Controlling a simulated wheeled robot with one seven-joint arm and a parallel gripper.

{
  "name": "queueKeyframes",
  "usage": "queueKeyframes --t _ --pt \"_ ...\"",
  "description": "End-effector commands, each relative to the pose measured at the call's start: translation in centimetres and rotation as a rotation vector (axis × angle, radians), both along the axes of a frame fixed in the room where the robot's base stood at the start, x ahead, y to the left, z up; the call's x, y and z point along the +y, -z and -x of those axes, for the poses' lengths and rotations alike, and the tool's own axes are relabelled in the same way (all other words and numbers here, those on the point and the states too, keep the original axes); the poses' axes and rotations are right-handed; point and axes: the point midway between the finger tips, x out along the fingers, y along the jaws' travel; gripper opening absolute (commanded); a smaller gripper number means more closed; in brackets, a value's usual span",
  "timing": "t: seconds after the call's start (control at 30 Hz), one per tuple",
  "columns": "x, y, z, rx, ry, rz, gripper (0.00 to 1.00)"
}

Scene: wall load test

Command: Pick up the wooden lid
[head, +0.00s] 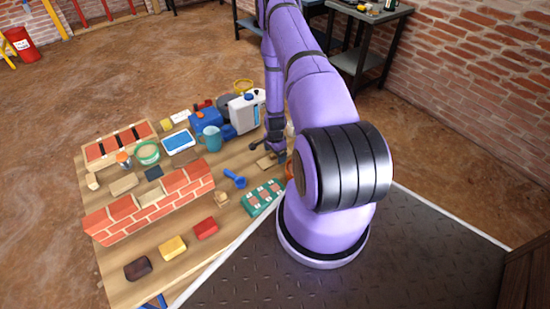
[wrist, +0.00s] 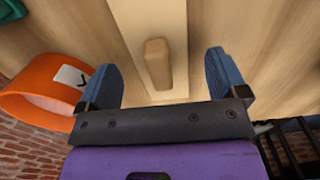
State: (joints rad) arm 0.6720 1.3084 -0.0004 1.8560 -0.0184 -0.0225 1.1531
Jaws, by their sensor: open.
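The wooden lid (wrist: 128,25) is a pale flat board with a raised block handle (wrist: 157,62) in the wrist view. It lies on the wooden table, and in the head view the lid (head: 265,162) is small at the table's right side. My gripper (wrist: 160,63) is open, with one blue finger on each side of the handle and gaps showing on both sides. Nothing is held. In the head view my gripper (head: 268,152) points down just over the lid, and my arm hides part of that area.
An orange ring-shaped item (wrist: 40,95) stands close to the left finger. A green tray (head: 264,196), a blue tool (head: 235,179), a teal mug (head: 211,138) and a white jug (head: 246,112) are on the table (head: 120,292). A low brick wall (head: 150,203) stands at left.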

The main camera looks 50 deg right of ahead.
Motion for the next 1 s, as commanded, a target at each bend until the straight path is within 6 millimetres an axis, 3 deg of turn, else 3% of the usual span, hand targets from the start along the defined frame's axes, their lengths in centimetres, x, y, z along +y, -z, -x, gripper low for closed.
queueKeyframes --t 0.37,0.6,1.0 --pt "0.01 0.93 0.01 -0.001 0.0 0.0 0.92" --pt "0.01 0.92 0.01 0.0 0.0 0.0 0.37" --pt "0.0 0.43 -0.02 -0.001 0.0 0.0 0.37"
